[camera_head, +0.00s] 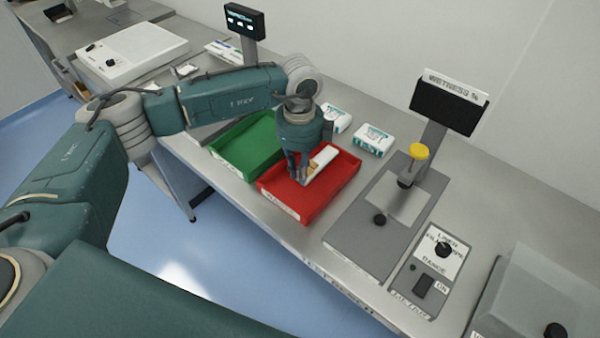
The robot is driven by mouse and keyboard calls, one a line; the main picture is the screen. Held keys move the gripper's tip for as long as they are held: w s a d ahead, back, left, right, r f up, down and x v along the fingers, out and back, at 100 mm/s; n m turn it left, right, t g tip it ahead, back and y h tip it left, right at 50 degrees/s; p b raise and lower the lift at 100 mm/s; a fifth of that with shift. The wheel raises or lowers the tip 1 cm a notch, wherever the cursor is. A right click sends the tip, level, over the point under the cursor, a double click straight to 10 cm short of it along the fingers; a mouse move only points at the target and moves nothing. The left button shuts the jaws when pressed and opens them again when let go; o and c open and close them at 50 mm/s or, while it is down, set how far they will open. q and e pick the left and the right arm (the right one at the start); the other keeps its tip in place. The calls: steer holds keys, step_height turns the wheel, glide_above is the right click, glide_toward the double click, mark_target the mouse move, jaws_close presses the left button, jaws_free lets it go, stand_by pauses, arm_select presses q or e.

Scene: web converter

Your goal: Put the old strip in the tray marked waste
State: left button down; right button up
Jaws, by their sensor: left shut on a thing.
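My left gripper (303,177) comes in from the left and points down over the red tray (283,207). It is shut on a small white and tan strip (322,159), held tilted inside the outline of the red tray. I cannot tell whether the strip touches the tray floor. The red tray has a white label on its front wall, too small to read. The fingers hide part of the strip and the tray's back left. My right gripper is not in view.
A green tray (237,160) stands left of the red one. Two white packs (373,139) lie behind the red tray.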

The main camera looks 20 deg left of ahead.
arm_select(q)
steer(key=shift+f, duration=1.1)
steer(key=shift+f, duration=0.1)
steer(key=c, duration=2.2)
jaws_free()
steer(key=shift+f, duration=0.1)
steer(key=o, duration=0.5)
steer(key=shift+c, duration=0.2)
